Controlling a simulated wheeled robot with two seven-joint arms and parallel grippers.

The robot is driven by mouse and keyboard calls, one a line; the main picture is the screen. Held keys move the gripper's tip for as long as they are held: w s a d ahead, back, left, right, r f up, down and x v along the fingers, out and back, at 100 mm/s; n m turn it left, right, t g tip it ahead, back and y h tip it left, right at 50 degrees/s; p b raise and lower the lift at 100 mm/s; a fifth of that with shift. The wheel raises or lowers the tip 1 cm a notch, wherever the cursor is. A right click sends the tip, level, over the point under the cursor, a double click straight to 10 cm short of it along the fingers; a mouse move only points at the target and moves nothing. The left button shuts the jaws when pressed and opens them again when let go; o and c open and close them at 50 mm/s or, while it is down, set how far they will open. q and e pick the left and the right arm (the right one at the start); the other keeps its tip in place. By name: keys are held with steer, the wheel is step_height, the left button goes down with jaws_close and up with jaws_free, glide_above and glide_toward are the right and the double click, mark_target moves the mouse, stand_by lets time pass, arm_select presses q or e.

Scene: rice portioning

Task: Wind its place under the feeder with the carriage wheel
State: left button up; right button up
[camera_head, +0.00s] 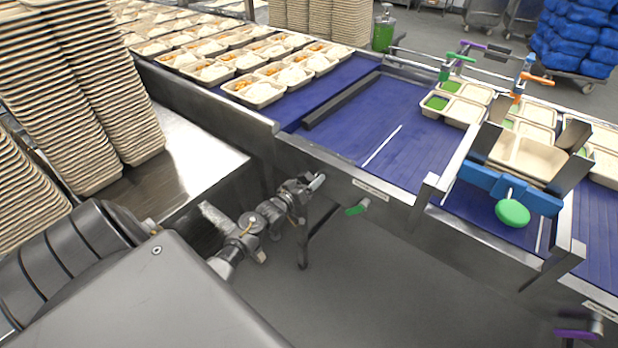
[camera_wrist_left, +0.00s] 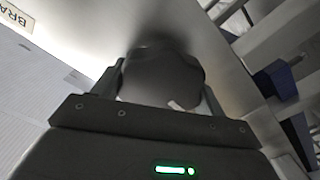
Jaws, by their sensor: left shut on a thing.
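My left gripper (camera_head: 306,187) is at the front side of the conveyor, below its metal edge. In the left wrist view its two dark fingers (camera_wrist_left: 162,82) are shut on a dark rounded part (camera_wrist_left: 160,70). I cannot tell from these frames whether this part is the carriage wheel. My right gripper is not in view.
A green lever (camera_head: 357,207) and a purple lever (camera_head: 576,333) are at the conveyor's front. Filled trays (camera_head: 262,92) stand on the far left belt. Stacks of empty trays (camera_head: 110,100) stand at the left. The blue belt (camera_head: 375,120) is clear in the middle.

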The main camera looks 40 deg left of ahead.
arm_select(q)
steer(key=shift+d+f+n, duration=0.1)
steer(key=shift+f+n, duration=0.05)
steer(key=shift+n, duration=0.25)
steer(key=o, duration=1)
steer(key=s, duration=1.1)
steer(key=shift+d, duration=0.1)
steer(key=shift+w, duration=0.1)
